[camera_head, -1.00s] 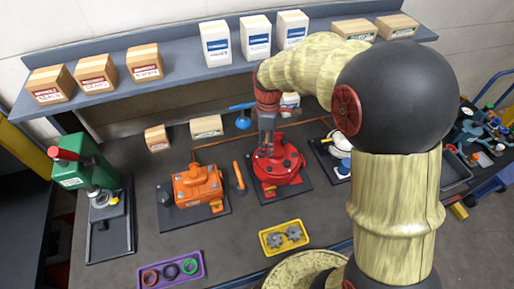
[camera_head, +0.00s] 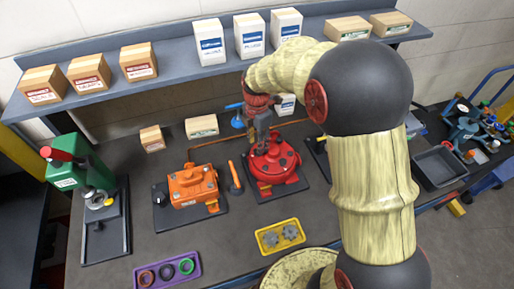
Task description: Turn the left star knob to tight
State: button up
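My gripper (camera_head: 262,135) points down over the red round motor (camera_head: 275,168), its fingertips at or just above the motor's top. I cannot tell contact, or whether the fingers are open or shut. Small dark knobs show on the red motor, but they are too small to tell which is a star knob; the gripper hides part of its top. The red motor sits on a black plate. The orange motor (camera_head: 194,187) sits on another black plate to its left, with an orange-handled tool (camera_head: 235,177) upright between them.
A green machine (camera_head: 92,168) stands far left. A purple tray (camera_head: 187,270) of rings and a yellow tray (camera_head: 267,248) of grey gears lie in front. A shelf (camera_head: 180,82) with boxes overhangs the back. My arm hides the right part of the bench; an empty grey tray (camera_head: 462,182) shows beyond.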

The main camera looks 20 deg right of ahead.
jog(key=shift+f, duration=1.4)
jog(key=shift+c, duration=0.7)
jog(key=c, duration=0.8)
grip_shut()
